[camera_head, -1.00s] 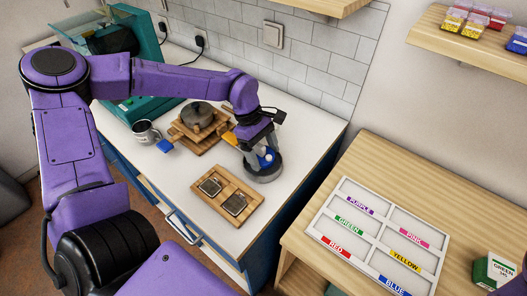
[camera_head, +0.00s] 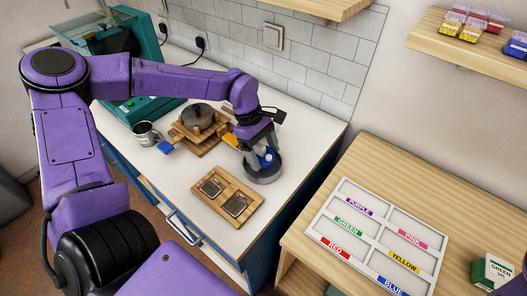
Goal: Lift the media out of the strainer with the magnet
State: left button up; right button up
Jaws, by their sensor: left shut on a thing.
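My left gripper (camera_head: 261,148) is shut on a small blue-and-white thing (camera_head: 267,157), which looks like the magnet; the fingers partly hide it. It is over a round grey dish (camera_head: 265,175) near the counter's right edge. This dish may be the strainer, but I cannot tell for sure. The gripper covers much of its inside, so any media in it cannot be seen. I cannot tell whether the held thing touches the dish. My right gripper is not in view.
A wooden board with two dark squares (camera_head: 224,194) lies in front of the dish. Behind stand a dark round pot (camera_head: 197,116) on a wooden stand and a metal mug (camera_head: 146,133). A white labelled tray (camera_head: 375,238) and a green box (camera_head: 493,271) rest on the right table.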

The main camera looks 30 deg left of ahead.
pick_arm(q)
jog(key=shift+r+p, duration=3.6)
jog(key=shift+r, duration=0.65)
jog(key=shift+f, duration=0.1)
jog(key=shift+s, duration=0.1)
